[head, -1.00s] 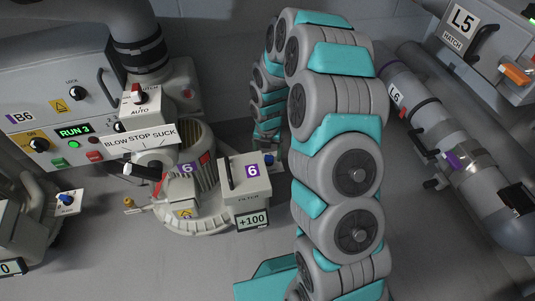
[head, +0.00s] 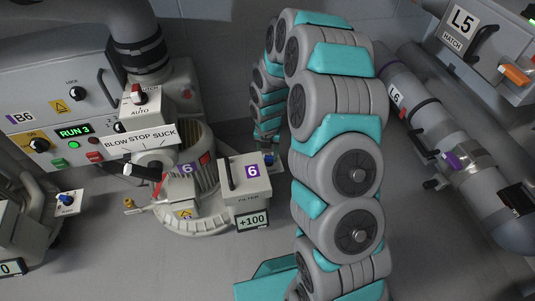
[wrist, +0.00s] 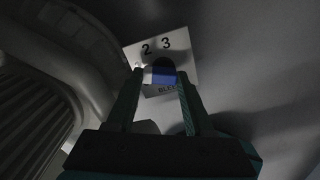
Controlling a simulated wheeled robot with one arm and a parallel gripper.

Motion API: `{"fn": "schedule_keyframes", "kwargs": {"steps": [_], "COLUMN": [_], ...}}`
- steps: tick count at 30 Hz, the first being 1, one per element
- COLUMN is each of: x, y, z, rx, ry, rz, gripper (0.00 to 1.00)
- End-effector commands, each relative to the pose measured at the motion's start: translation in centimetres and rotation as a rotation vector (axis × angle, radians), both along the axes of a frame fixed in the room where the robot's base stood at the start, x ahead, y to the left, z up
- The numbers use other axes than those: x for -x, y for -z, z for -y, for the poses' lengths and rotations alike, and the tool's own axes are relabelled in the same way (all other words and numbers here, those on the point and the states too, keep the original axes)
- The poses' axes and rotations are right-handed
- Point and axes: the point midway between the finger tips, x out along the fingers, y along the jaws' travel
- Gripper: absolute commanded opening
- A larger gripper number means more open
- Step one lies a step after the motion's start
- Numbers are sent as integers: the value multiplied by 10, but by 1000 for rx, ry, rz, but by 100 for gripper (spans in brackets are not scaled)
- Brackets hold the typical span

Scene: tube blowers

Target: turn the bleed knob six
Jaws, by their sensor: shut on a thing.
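The bleed knob six is blue (head: 269,159) and sits on a small pale plate beside the filter box marked 6 (head: 250,171). In the wrist view the blue knob (wrist: 164,74) lies between my two fingertips, with a white part at its left end. The plate (wrist: 181,45) shows the numbers 2 and 3 and partly hidden lettering below the knob. My gripper (wrist: 160,82) is shut on the knob. In the head view my gripper (head: 266,146) comes down on the knob from above, and its fingertips are small there.
The blower marked 6 (head: 188,205) stands left of the filter box, and a display (head: 252,221) reads +100. The control box B6 (head: 50,105) shows RUN 3. A grey tube marked L6 (head: 425,115) lies at the right. Floor in front is clear.

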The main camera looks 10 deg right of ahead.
Motion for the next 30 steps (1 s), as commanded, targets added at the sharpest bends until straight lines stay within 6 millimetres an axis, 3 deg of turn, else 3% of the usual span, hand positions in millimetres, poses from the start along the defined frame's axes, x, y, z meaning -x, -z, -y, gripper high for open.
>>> {"fn": "schedule_keyframes", "kwargs": {"steps": [11,30], "x": [0,-2], "y": [-1,-1], "z": [0,3], "rx": [1,1], "ry": [173,775], "rz": [-3,-3], "gripper": [0,0]}}
